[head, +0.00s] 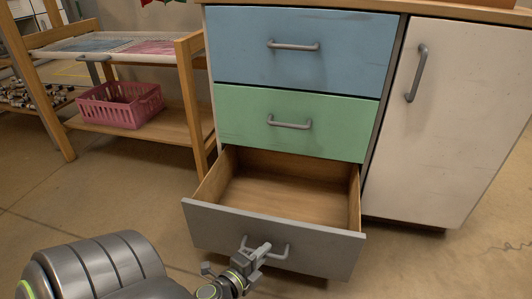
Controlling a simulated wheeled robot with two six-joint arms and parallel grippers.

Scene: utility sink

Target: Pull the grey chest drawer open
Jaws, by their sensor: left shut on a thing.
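The grey drawer (215,224) is the bottom one of the chest and stands pulled out, its wooden inside showing and empty. My left gripper (262,250) is at the grey handle (285,251) on its front, shut on it. The gripper covers the left part of the handle. My right gripper is not in view.
Above it are a shut green drawer (250,132) and a shut blue drawer (240,58). A white cupboard door (450,120) is at the right. A wooden shelf (150,133) at the left holds a pink basket (125,112). The floor in front is clear.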

